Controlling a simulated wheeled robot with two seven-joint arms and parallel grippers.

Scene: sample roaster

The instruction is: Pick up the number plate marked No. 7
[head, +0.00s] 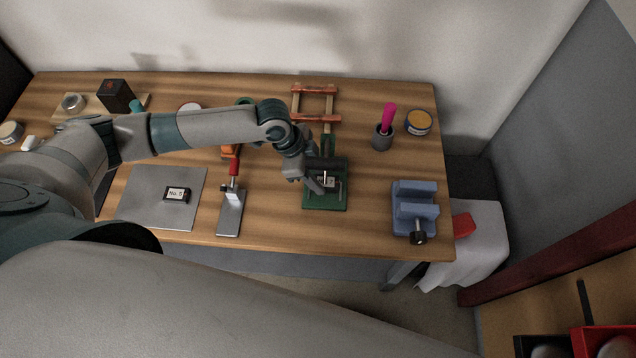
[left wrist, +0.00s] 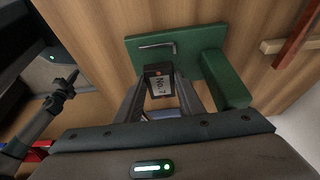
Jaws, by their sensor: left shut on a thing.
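The number plate marked No. 7 (left wrist: 160,84) is a small black block with a white label and a reddish dot at its far end. In the left wrist view it sits between my left gripper's fingertips. My left gripper (head: 327,184) is shut on it over the green fixture (head: 340,197), which also shows in the left wrist view (left wrist: 205,62). In the head view the fingers partly hide the plate (head: 329,180). I cannot tell whether the plate still touches the fixture. My right gripper is not in view.
Another plate, marked No. 5 (head: 177,194), lies on a grey sheet (head: 140,205). A red-handled clamp (head: 234,168) stands left of the fixture. A blue vise (head: 414,205), a grey cup (head: 382,139) and a wooden frame (head: 315,118) are to the right and behind.

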